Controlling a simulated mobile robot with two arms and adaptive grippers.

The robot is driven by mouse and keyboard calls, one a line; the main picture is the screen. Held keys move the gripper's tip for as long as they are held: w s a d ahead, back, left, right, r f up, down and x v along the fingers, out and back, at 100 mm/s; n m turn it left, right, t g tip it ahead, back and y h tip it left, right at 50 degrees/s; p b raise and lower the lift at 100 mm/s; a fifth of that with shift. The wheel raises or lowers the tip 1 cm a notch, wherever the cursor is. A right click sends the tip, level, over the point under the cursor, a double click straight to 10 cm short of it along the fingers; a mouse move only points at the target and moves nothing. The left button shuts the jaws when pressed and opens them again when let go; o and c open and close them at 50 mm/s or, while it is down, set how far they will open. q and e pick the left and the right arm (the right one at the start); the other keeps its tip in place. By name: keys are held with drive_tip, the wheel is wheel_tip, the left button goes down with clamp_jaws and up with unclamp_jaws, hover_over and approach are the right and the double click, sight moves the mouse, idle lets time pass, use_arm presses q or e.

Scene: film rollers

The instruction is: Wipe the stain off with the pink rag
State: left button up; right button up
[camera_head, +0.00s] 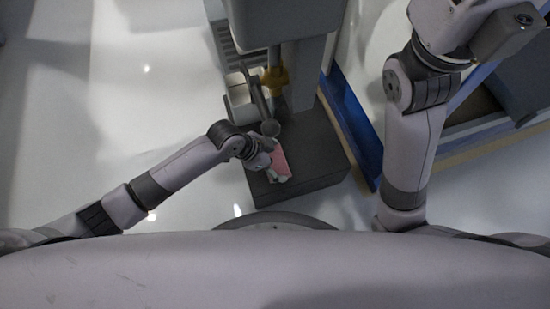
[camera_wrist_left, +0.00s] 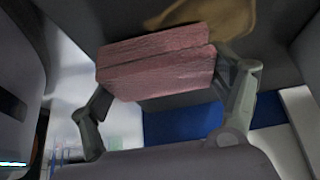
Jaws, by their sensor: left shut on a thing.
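The pink rag (camera_head: 281,160) shows in the head view as a small folded piece at my left gripper (camera_head: 277,172), over the dark grey base of a machine. In the left wrist view the pink rag (camera_wrist_left: 155,62) looks like a thick folded pad between the two fingers of my left gripper (camera_wrist_left: 165,95), which is shut on it. A yellow-brown stain (camera_wrist_left: 215,14) lies on a dark grey surface just beyond the rag's far edge. Whether the rag touches that surface is unclear. My right gripper is out of view.
The dark grey machine base (camera_head: 318,178) has an upright grey column with a yellow ring (camera_head: 272,80) and a pale box beside it. A blue-sided structure (camera_head: 355,125) stands to the right. The pale, glossy floor (camera_head: 140,100) at left is clear.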

use_arm(q)
drive_tip(key=shift+f, duration=0.45)
